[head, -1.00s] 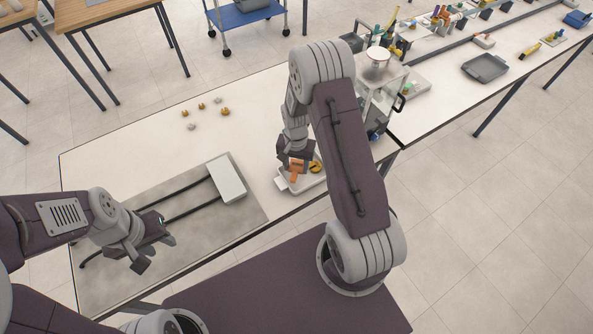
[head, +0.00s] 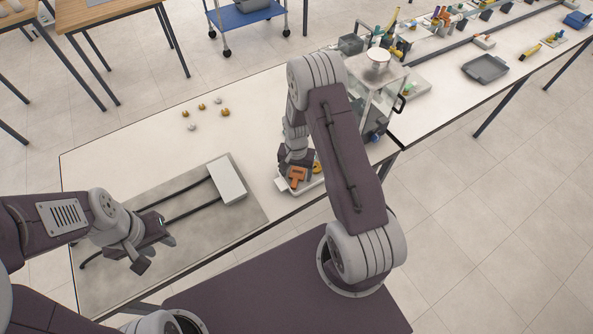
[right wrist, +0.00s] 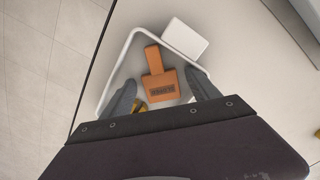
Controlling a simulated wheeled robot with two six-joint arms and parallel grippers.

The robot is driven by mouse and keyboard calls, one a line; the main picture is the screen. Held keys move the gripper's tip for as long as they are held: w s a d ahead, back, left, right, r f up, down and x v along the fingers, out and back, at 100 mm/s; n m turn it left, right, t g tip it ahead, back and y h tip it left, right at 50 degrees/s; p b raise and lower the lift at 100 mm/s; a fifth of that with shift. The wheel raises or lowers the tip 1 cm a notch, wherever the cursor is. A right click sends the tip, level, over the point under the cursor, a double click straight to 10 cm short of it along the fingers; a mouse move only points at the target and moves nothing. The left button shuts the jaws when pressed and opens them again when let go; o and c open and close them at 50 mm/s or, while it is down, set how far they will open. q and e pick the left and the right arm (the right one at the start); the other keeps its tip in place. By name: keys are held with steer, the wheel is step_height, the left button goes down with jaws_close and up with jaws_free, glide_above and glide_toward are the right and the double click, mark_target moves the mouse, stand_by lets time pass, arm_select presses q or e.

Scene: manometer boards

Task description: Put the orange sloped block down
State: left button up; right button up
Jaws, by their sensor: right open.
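The orange sloped block (head: 297,174) lies in a white tray (head: 284,185) near the table's front edge. In the right wrist view the block (right wrist: 160,84) shows a narrow end, a wider end and a dark marking, inside the tray's rim (right wrist: 126,46). My right gripper (head: 296,160) is open at the tray. Its two fingers (right wrist: 162,92) stand apart on either side of the block, with gaps visible between. My left gripper (head: 156,253) is open and empty above the grey mat (head: 190,234), away from the tray.
A brass-coloured piece (head: 317,167) lies beside the block in the tray. Several small brass and pale pieces (head: 203,106) lie further back. A white plate-like box (head: 227,180) with dark rods is on the mat. A clear-sided case (head: 380,95) stands right of my right arm.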

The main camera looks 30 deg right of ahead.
mark_target(297, 176)
step_height(297, 176, up, 12)
steer(key=r, duration=0.1)
steer(key=s+a+r+n, duration=0.2)
steer(key=s+a+n, duration=0.1)
steer(key=s, duration=0.3)
steer(key=s+a+r+n+t, duration=0.1)
steer(key=s+a+r+n, duration=0.2)
steer(key=s+n, duration=0.2)
steer(key=shift+s+a+r, duration=0.15)
steer(key=shift+s+r, duration=0.1)
steer(key=shift+s, duration=0.7)
steer(key=shift+s, duration=0.15)
